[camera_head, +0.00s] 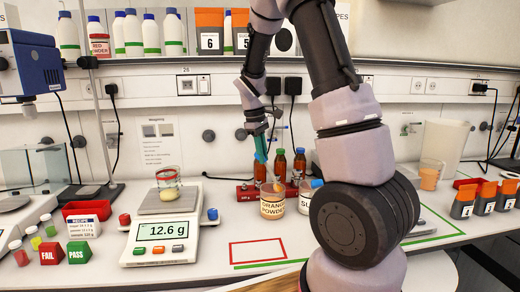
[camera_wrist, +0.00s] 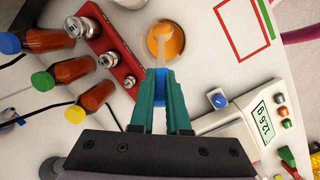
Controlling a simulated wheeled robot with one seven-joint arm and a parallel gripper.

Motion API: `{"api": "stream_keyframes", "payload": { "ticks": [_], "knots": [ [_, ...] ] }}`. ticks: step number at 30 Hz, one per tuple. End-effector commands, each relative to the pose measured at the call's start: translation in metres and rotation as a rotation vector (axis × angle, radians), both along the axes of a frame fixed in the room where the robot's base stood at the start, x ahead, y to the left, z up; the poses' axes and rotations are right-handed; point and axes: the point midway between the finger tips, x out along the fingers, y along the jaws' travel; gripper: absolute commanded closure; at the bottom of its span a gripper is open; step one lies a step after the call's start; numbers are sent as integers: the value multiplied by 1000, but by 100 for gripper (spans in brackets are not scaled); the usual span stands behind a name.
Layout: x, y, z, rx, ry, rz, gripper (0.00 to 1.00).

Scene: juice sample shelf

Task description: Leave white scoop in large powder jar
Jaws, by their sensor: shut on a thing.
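The orange powder jar (camera_head: 272,208) stands on the bench right of the scale, with its label facing the head camera. In the wrist view its open mouth shows orange powder (camera_wrist: 172,43). My gripper (camera_head: 262,158) is above the jar, teal fingers pointing down. In the wrist view my gripper (camera_wrist: 160,92) is shut on the blue part of the white scoop (camera_wrist: 162,46). The scoop's white end lies across the jar's mouth; whether it touches the powder I cannot tell. A second jar (camera_head: 306,198) is partly hidden behind my arm.
A scale (camera_head: 160,240) reading 12.6 g carries a glass beaker (camera_head: 168,185). Brown bottles (camera_head: 280,165) and a red rack (camera_head: 245,192) stand close behind the jar. A red-outlined area (camera_head: 257,251) on the bench in front is empty.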

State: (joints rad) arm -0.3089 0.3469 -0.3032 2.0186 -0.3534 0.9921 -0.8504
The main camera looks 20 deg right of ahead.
Motion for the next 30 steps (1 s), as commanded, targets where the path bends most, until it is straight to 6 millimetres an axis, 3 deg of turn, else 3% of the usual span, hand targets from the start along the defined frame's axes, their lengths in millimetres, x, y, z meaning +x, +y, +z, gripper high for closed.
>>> {"api": "stream_keyframes", "payload": {
  "ticks": [18,30],
  "knots": [
    [-2,-3,-48,20,-18,-1,100],
    [-2,-2,-60,20,-20,-1,100]
  ]
}}
